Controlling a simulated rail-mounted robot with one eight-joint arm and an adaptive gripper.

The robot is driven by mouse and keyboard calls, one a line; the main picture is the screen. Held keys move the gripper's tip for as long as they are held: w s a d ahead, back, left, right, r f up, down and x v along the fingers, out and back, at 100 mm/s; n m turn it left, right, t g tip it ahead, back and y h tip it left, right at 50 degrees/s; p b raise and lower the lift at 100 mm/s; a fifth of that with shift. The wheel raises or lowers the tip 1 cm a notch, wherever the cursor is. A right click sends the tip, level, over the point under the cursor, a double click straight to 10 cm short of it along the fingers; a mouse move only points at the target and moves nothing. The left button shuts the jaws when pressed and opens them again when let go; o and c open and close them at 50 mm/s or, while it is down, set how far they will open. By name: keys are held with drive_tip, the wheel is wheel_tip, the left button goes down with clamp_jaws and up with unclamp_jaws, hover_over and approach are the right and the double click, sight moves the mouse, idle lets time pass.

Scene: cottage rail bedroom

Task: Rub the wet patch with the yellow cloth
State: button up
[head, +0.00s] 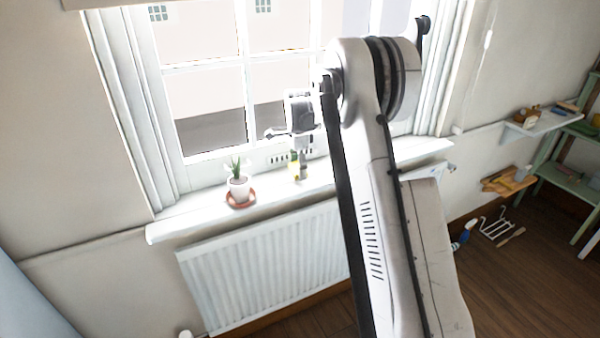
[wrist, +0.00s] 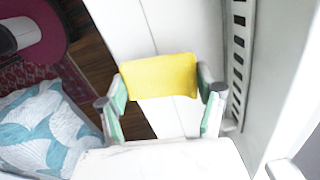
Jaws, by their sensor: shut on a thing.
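The yellow cloth (wrist: 158,77) is a folded pad between the two green-sided fingers of my gripper (wrist: 163,88) in the wrist view. My gripper is shut on it. In the head view my gripper (head: 300,168) is over the white windowsill (head: 185,222), to the right of the potted plant, and only a small bit of yellow shows there. I cannot tell whether the cloth touches the sill (wrist: 130,25). I cannot make out the wet patch in either view; my arm hides part of the sill.
A potted plant (head: 238,187) on a terracotta saucer (head: 241,201) stands on the sill. The window frame (wrist: 238,60) rises close beside my gripper. A radiator (head: 262,262) is below. A wall shelf (head: 540,122) and a green rack (head: 568,178) are at right. A bed (wrist: 45,130) shows in the wrist view.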

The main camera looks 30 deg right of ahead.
drive_tip(key=shift+w+r+p, duration=0.1)
drive_tip(key=shift+r+p, duration=0.75)
drive_tip(key=shift+r, duration=1.6)
